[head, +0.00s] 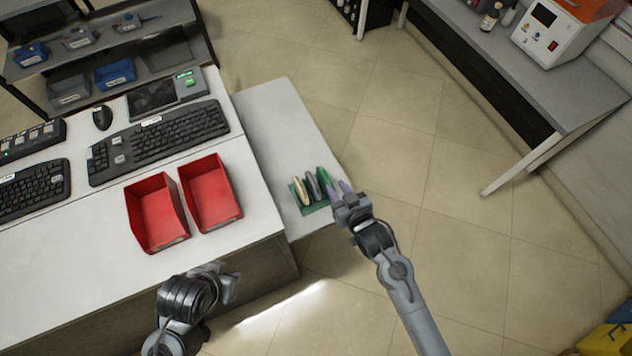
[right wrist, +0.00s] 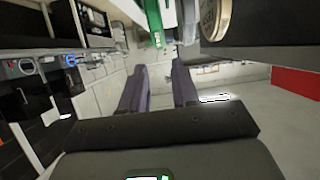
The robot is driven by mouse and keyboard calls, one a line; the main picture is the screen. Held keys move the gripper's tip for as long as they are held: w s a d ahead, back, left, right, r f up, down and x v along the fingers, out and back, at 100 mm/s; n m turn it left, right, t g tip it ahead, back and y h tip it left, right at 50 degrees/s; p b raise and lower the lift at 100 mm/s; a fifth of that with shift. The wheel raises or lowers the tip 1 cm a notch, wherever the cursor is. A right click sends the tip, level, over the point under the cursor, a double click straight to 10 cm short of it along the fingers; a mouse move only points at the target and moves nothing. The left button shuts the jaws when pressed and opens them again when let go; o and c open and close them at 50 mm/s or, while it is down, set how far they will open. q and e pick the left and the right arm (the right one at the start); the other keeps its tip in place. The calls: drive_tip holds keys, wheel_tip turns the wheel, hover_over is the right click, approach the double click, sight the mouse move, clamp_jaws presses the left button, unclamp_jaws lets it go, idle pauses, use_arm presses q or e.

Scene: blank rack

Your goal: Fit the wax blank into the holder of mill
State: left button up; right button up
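Several disc blanks stand on edge in a small green rack (head: 318,208) on the white table: a cream one (head: 301,191), a grey one (head: 312,186) and a green one (head: 324,181). Which one is wax I cannot tell for sure. In the right wrist view the green disc (right wrist: 153,22) and the cream disc (right wrist: 215,18) show at the top. My right gripper (head: 340,187) is just right of the rack; its purple fingers (right wrist: 160,72) are apart with nothing between them. My left gripper (head: 225,280) is near the table front; its fingers are unclear. The white-and-orange mill (head: 545,45) stands at upper right; its holder is not visible.
Two red bins (head: 157,212) (head: 210,192) and keyboards (head: 160,140) lie on the left desk. A grey bench (head: 520,85) carries the machine and bottles (head: 491,17). Open tiled floor (head: 430,150) lies between desk and bench.

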sight(326, 174)
drive_tip(key=x, duration=0.4)
drive_tip(key=shift+w+a, duration=0.2)
drive_tip(key=shift+a, duration=0.1)
drive_tip(key=shift+x, duration=2.95)
drive_tip(key=shift+f, duration=0.1)
drive_tip(key=shift+d, duration=0.1)
clamp_jaws()
